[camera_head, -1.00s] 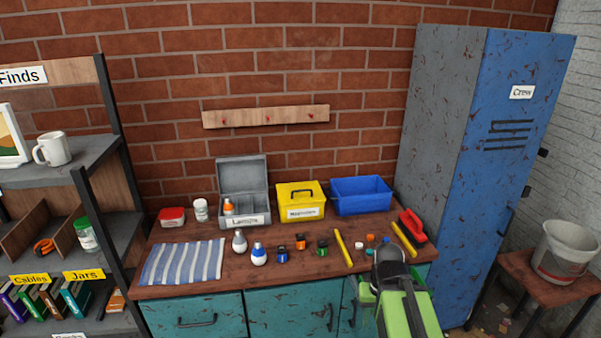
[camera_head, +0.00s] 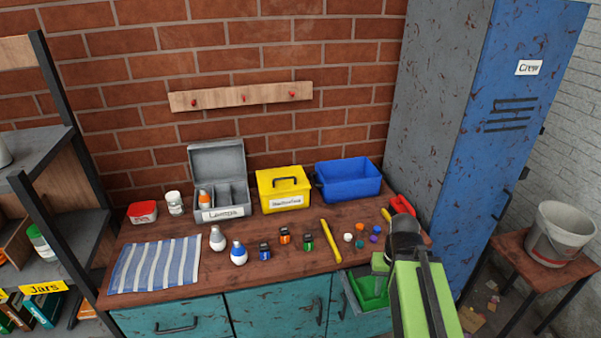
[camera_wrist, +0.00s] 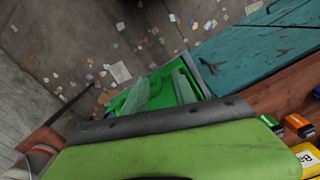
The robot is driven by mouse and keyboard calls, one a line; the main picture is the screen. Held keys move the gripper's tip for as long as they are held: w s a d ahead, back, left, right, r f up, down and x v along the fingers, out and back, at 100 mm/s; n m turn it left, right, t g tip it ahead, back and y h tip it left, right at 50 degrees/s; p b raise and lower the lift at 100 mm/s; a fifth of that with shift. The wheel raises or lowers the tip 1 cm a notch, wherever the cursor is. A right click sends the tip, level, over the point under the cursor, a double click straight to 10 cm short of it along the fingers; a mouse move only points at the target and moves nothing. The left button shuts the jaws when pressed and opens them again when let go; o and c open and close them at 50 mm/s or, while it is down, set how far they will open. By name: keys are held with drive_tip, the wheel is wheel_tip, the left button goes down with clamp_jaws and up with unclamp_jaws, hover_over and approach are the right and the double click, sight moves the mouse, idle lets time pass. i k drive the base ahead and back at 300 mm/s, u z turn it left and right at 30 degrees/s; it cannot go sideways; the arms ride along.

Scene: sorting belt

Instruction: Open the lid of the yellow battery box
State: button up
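The yellow battery box (camera_head: 284,192) stands at the back of the workbench, against the brick wall. Its lid is shut, with a black handle on top and a white label on the front. A yellow corner with a label shows at the lower right of the wrist view (camera_wrist: 306,160). My gripper (camera_head: 405,234) is at the dark end of my green arm, over the bench's front right, well apart from the box.
An open grey lamp box (camera_head: 208,214) stands left of the yellow box, a blue bin (camera_head: 350,182) close on its right. Batteries (camera_head: 285,236), bulbs (camera_head: 218,238) and a yellow stick (camera_head: 331,241) lie in front. A green bin (camera_head: 368,288) is at the bench's front.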

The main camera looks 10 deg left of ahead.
sight(290, 178)
drive_tip(key=z, duration=0.6)
drive_tip(key=i, duration=0.85)
drive_tip(key=u, duration=1.65)
drive_tip(key=i, duration=0.35)
drive_tip(key=u, duration=5.75)
drive_tip(key=i, duration=0.1)
drive_tip(key=z, duration=3.9)
drive_tip(key=i, duration=0.5)
drive_tip(key=u, duration=0.15)
drive_tip(key=k, duration=0.8)
